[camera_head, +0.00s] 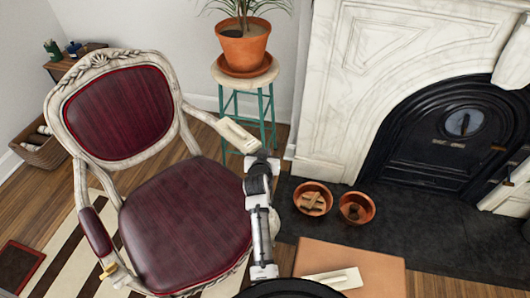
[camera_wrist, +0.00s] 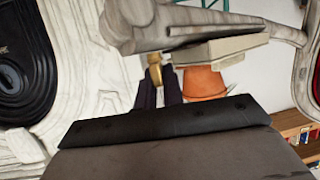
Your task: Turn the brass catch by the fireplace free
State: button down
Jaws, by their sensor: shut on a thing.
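A small brass catch (camera_wrist: 154,59) shows in the wrist view by the underside of a pale carved chair arm. The dark fingers of my gripper (camera_wrist: 158,82) reach up to it and are shut on it; their tips hide part of it. In the head view my gripper (camera_head: 262,157) is at the front end of the chair's right armrest (camera_head: 236,134), and the catch there is hidden. Another small brass piece (camera_head: 108,270) shows at the front of the left armrest. The armchair (camera_head: 180,215) has a dark red seat and back.
The marble fireplace (camera_head: 335,90) with its black iron front (camera_head: 440,150) stands at the right. Two terracotta bowls (camera_head: 312,198) (camera_head: 357,208) sit on the dark hearth. A potted plant (camera_head: 243,45) stands on a teal-legged stool behind the armrest. A brown board (camera_head: 385,270) lies in front.

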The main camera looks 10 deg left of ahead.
jog(key=m+h+b, duration=0.1)
jog(key=b, duration=0.1)
jog(key=f+m+h+b, duration=0.1)
jog(key=m+h+b, duration=0.1)
jog(key=shift+a+h+b, duration=0.15)
jog(key=shift+h+b, duration=0.15)
jog(key=shift+b, duration=0.05)
jog(key=m+h+b, duration=0.1)
jog(key=b, duration=0.1)
jog(key=m+g+h+b, duration=0.1)
jog(key=m+h+b, duration=0.1)
jog(key=m+g+h+b, duration=0.1)
jog(key=h+b, duration=0.1)
jog(key=shift+r+m, duration=0.35)
jog(key=shift+m, duration=0.05)
jog(key=c, duration=1.5)
grip_release()
jog(key=shift+r, duration=0.1)
jog(key=b+v, duration=0.1)
jog(key=v, duration=1.2)
jog(key=shift+s+a, duration=0.3)
